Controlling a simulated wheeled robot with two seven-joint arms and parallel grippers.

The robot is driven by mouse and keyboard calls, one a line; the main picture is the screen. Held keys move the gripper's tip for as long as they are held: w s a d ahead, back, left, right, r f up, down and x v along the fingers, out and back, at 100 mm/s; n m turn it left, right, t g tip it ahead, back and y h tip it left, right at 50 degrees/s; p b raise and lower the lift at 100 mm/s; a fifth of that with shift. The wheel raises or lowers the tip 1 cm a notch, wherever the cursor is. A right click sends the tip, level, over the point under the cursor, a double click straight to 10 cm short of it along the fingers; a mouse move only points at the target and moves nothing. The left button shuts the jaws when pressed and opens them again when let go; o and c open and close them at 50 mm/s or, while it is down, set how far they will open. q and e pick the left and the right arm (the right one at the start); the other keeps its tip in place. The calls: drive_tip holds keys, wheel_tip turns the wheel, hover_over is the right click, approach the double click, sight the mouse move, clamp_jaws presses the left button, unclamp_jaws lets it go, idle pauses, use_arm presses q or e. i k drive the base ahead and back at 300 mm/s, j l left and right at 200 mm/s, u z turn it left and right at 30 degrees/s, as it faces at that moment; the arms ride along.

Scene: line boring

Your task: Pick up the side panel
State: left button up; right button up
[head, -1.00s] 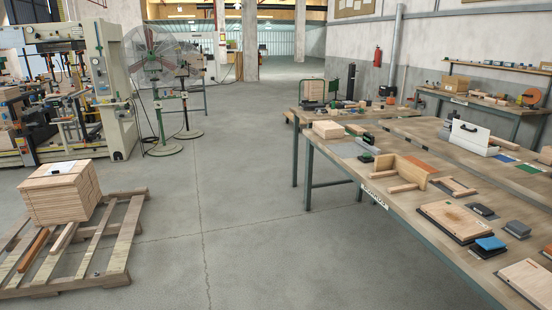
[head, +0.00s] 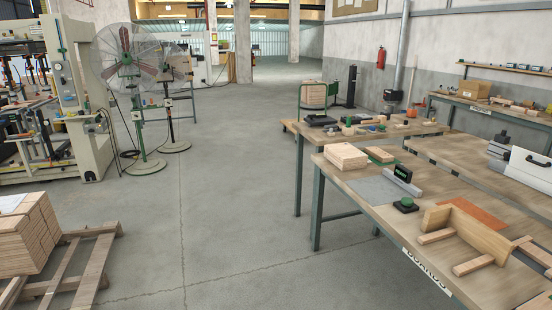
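A light wooden panel (head: 468,232) stands on its long edge near the front edge of the long workbench (head: 345,218) on the right. It is probably the side panel, but no label confirms this. One wooden strip (head: 436,236) lies beside its left end, and another strip (head: 474,264) lies in front of it. A small stack of flat wooden boards (head: 346,156) lies at the bench's far left corner. Neither of my grippers shows in the head view, and nothing is seen in them.
A pallet (head: 95,262) with a stack of boards (head: 25,235) is at the lower left. Fans (head: 128,62) and a large machine (head: 75,90) stand behind it. A green-topped black device (head: 406,204) sits on the bench. The floor (head: 240,190) between pallet and bench is clear.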

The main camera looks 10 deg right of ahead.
sight(383, 157)
drive_tip(key=i+z, duration=0.25)
drive_tip(key=i, duration=0.2)
drive_tip(key=i+j+z, duration=0.25)
drive_tip(key=i, duration=0.2)
drive_tip(key=i+j+z, duration=0.25)
drive_tip(key=i, duration=0.15)
drive_tip(key=i+j+z, duration=0.25)
drive_tip(key=i, duration=0.15)
